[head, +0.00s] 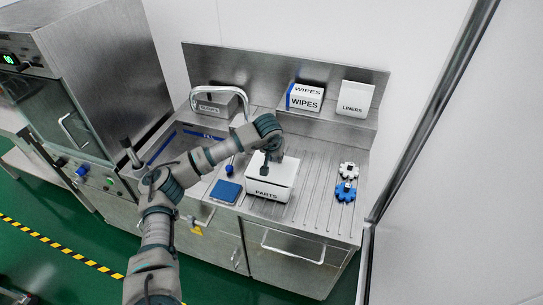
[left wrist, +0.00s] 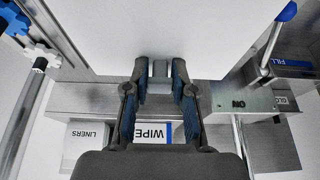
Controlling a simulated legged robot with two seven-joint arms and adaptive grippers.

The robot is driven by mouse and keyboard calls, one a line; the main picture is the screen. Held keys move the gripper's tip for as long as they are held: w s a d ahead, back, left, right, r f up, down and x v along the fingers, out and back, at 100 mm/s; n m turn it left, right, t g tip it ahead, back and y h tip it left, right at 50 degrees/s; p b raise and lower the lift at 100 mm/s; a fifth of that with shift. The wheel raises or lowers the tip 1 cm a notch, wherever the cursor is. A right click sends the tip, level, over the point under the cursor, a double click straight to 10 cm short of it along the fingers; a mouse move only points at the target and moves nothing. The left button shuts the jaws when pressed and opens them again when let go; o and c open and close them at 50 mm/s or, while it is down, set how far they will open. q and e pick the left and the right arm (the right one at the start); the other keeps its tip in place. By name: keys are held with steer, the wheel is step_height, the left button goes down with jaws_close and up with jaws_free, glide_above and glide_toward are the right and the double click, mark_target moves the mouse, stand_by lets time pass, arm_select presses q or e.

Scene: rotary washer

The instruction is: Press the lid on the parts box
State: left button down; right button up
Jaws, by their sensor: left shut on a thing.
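The white parts box (head: 264,197) stands on the ribbed steel drainboard in the head view, its PARTS label facing front. A white lid (head: 286,171) lies over its top; whether it is fully seated or slightly raised I cannot tell. My left gripper (head: 266,170) reaches down over the lid from above. In the left wrist view, the left gripper (left wrist: 159,72) is shut on a small grey handle (left wrist: 159,69) on the white lid (left wrist: 150,30), which fills the upper middle. The gripper hides part of the lid in the head view. My right gripper is not in view.
Blue and white gear-shaped parts (head: 346,190) lie to the right. A sink with a curved tap (head: 220,90) is farther left. The WIPES box (head: 305,97) and LINERS box (head: 355,99) stand on the back shelf.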

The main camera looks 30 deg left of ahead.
arm_select(q)
steer(key=shift+d+r, duration=0.1)
steer(key=shift+d, duration=0.15)
steer(key=shift+s+d+r, duration=0.1)
steer(key=shift+d, duration=0.05)
steer(key=shift+a+f+p, duration=0.25)
steer(key=shift+a+p, duration=0.05)
steer(key=shift+a, duration=0.45)
steer(key=shift+d+r, duration=0.25)
steer(key=shift+d, duration=0.7)
steer(key=shift+a+f, duration=0.25)
steer(key=shift+a, duration=0.4)
steer(key=shift+a+f, duration=0.2)
steer(key=shift+a, duration=0.4)
steer(key=shift+s+d, duration=0.1)
steer(key=shift+d, duration=0.3)
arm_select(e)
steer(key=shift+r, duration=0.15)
arm_select(q)
steer(key=shift+a, duration=0.2)
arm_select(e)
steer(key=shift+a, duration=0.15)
